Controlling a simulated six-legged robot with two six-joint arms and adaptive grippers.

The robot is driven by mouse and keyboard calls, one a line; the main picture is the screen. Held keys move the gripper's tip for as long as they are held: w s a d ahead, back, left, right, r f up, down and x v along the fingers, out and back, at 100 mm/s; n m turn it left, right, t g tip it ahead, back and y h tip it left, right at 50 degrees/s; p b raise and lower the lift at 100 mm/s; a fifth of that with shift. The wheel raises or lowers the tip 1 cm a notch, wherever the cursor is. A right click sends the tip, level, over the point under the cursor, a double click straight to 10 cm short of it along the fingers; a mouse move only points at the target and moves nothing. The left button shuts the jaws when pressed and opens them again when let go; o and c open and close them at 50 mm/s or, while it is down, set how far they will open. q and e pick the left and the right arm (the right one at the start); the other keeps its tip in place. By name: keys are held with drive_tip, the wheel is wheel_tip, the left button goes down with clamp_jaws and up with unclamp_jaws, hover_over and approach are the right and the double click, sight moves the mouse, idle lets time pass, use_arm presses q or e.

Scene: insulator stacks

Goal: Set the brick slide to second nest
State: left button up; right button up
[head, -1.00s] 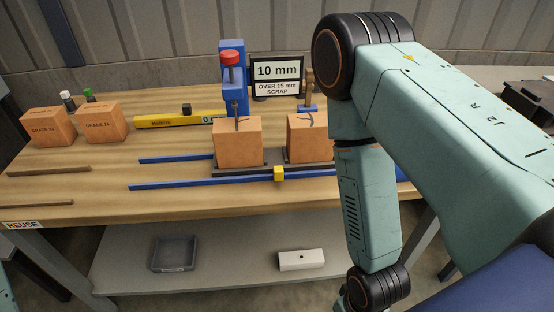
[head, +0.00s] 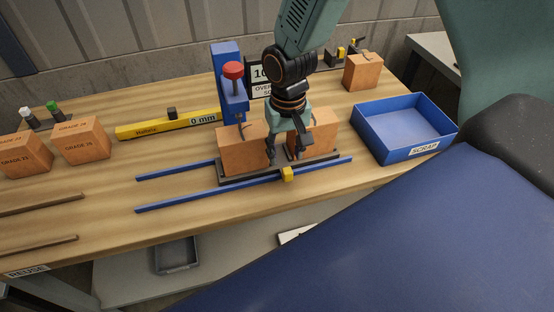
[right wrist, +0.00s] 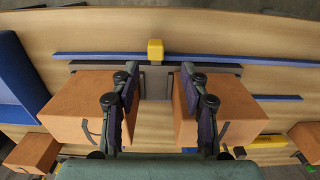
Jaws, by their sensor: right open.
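The slide (head: 238,179) is a dark flat carriage on two blue rails (head: 170,202), with a yellow knob (head: 287,174) on its front edge. It carries two orange bricks, a left one (head: 238,155) beside the blue red-topped press and a right one (head: 324,130). My right gripper (head: 285,150) is open and points down over the gap between the bricks. In the right wrist view its fingers (right wrist: 158,100) stand apart between the bricks, with the knob (right wrist: 155,50) ahead. I cannot tell whether they touch the bricks. My left gripper is not in view.
A blue scrap tray (head: 385,153) stands to the right, with another brick (head: 363,73) behind it. Two graded bricks (head: 82,140) stand at the left. A yellow gauge bar (head: 150,127) reads 0 mm. My arm partly hides the 10 mm sign (head: 259,74).

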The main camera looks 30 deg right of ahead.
sight(288, 170)
drive_tip(key=shift+w+r, duration=0.2)
drive_tip(key=f, duration=0.6)
drive_tip(key=shift+s+d+f+b, duration=0.35)
drive_tip(key=shift+b, duration=0.05)
drive_tip(key=shift+w+a+f, duration=0.15)
drive_tip(key=shift+a+f, duration=0.05)
drive_tip(key=shift+f, duration=0.25)
drive_tip(key=shift+s+d, duration=0.3)
drive_tip(key=shift+w+a, duration=0.25)
drive_tip(key=shift+w, duration=0.05)
drive_tip(key=c, duration=0.6)
drive_tip(key=shift+s+d, duration=0.1)
drive_tip(key=shift+s, duration=0.05)
clamp_jaws()
